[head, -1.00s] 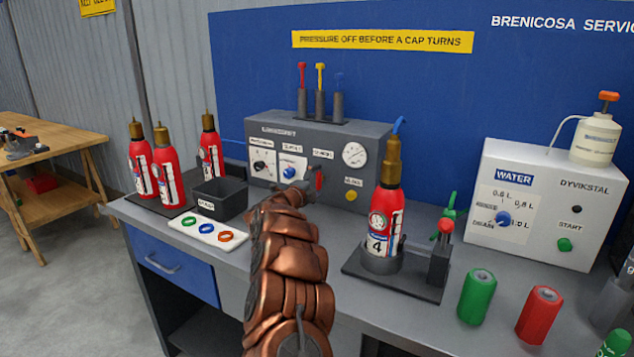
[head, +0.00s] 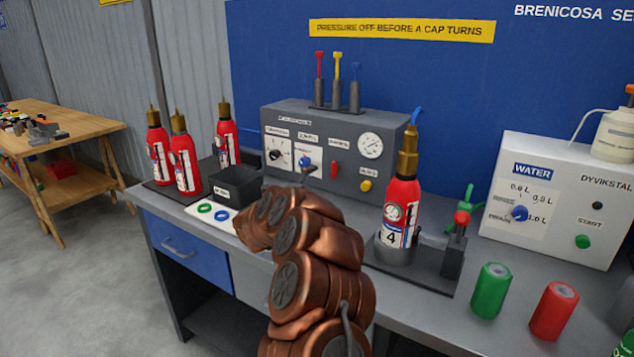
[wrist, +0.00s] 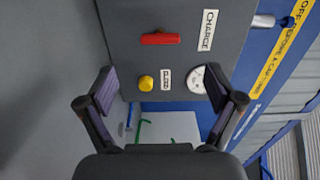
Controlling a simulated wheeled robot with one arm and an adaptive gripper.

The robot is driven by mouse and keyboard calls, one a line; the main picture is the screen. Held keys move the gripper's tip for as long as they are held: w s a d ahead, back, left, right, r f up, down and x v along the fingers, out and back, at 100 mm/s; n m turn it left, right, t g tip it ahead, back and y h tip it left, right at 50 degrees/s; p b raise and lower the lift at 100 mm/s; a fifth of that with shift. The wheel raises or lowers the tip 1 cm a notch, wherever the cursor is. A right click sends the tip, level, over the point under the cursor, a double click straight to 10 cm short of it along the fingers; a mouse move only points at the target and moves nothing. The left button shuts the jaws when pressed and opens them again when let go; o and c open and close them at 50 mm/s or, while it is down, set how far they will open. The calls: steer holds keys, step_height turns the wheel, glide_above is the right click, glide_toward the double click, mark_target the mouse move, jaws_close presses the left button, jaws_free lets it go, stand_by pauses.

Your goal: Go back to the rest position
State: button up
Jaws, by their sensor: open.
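My gripper (wrist: 163,105) is open and empty in the wrist view, its two dark fingers spread wide. Between and beyond them is the grey control panel (wrist: 125,50) with a red lever (wrist: 160,39), a yellow button (wrist: 146,83) and a white gauge (wrist: 197,79). In the head view my copper-coloured arm bends over the front of the bench, left of centre; the gripper itself is hidden there. The same control panel (head: 310,115) stands behind the arm. The extinguisher numbered 4 (head: 400,205) stands upright in its holder, right of the arm, with a blue piece on top.
Several red extinguishers (head: 183,165) stand at the bench's left end by a dark bin (head: 240,187) and a white ring tray (head: 206,212). A green can (head: 490,290), a red can (head: 553,311) and the water unit (head: 540,200) are at right. Open floor (head: 80,290) lies left.

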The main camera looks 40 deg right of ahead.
steer(key=shift+a, duration=0.1)
stand_by(0.6)
